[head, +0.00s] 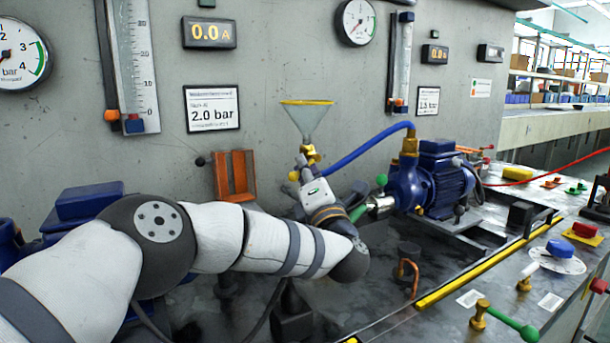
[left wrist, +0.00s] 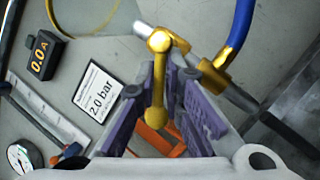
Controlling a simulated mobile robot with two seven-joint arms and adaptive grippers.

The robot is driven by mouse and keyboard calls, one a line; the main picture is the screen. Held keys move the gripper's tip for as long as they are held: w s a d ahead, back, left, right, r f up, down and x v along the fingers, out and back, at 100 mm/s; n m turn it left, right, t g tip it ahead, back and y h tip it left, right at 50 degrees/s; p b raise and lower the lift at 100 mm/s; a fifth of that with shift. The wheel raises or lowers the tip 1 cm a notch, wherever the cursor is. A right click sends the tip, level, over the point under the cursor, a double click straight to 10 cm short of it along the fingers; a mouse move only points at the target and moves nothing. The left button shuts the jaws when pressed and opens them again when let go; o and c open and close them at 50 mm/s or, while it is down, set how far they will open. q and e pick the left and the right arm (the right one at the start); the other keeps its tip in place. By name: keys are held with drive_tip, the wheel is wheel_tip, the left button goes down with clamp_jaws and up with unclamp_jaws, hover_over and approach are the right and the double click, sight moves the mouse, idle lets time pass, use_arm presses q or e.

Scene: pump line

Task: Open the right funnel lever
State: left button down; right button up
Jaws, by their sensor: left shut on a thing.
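The funnel (head: 307,118) is clear with a yellow rim and stands upright before the grey wall. Its brass valve (head: 309,153) sits right under it, with a blue hose running off to the right. My left gripper (head: 300,168) is at this valve, its wrist coming up from below. In the left wrist view, the brass lever (left wrist: 157,85) with rounded ends lies between the purple finger pads of my left gripper (left wrist: 167,72), which is shut on it. In the head view the fingers largely hide the lever. My right gripper is not seen.
A blue pump (head: 436,180) stands right of the funnel, with a green-knobbed valve (head: 381,180) before it. An orange bracket (head: 235,175) is on the wall to the left. A yellow rail (head: 485,266) runs along the bench. A dark shape is cut off at the right edge.

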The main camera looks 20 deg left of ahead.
use_arm(q)
drive_tip(key=shift+d+f, duration=0.1)
drive_tip(key=shift+f, duration=0.25)
drive_tip(key=c, duration=1.7)
unclamp_jaws()
drive_tip(key=shift+r, duration=0.15)
